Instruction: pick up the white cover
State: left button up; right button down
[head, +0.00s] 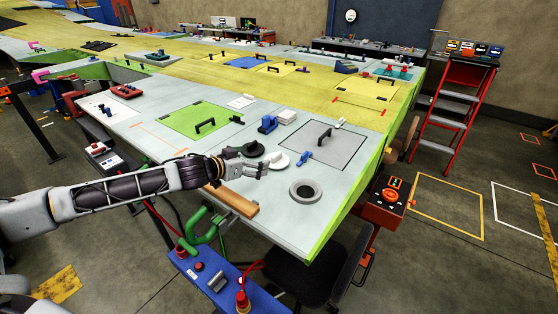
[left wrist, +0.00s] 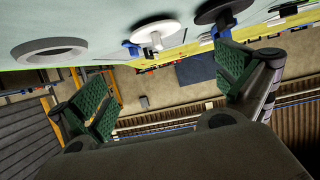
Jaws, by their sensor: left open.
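The white cover (head: 278,160), a round disc with a knob, lies on the pale wing panel just beyond my left gripper (head: 256,169). In the left wrist view the white cover (left wrist: 156,33) shows near the top, its stem pointing down in the picture. My left gripper (left wrist: 170,82) is open, its two green-padded fingers wide apart with nothing between them. In the head view the fingertips are close to the cover's near edge; whether they touch it I cannot tell. My right gripper is in neither view.
A black disc (head: 252,149) lies just left of the cover, and a grey ring (head: 305,191) lies to its right. A small blue part (head: 304,157) stands close by. A wooden strip (head: 231,200) lies along the panel's near edge.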

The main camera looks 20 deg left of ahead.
aim_at(275, 155)
pick_arm(q)
jog(key=shift+w+d+f, duration=0.1)
jog(key=shift+w, duration=0.05)
dwell(0.3)
jog(key=shift+p+x, duration=0.9)
jog(key=shift+x, duration=3.25)
jog(key=shift+p+x, duration=0.65)
jog(key=shift+x, duration=1.95)
jog(key=shift+d+f, duration=0.1)
jog(key=c, duration=0.8)
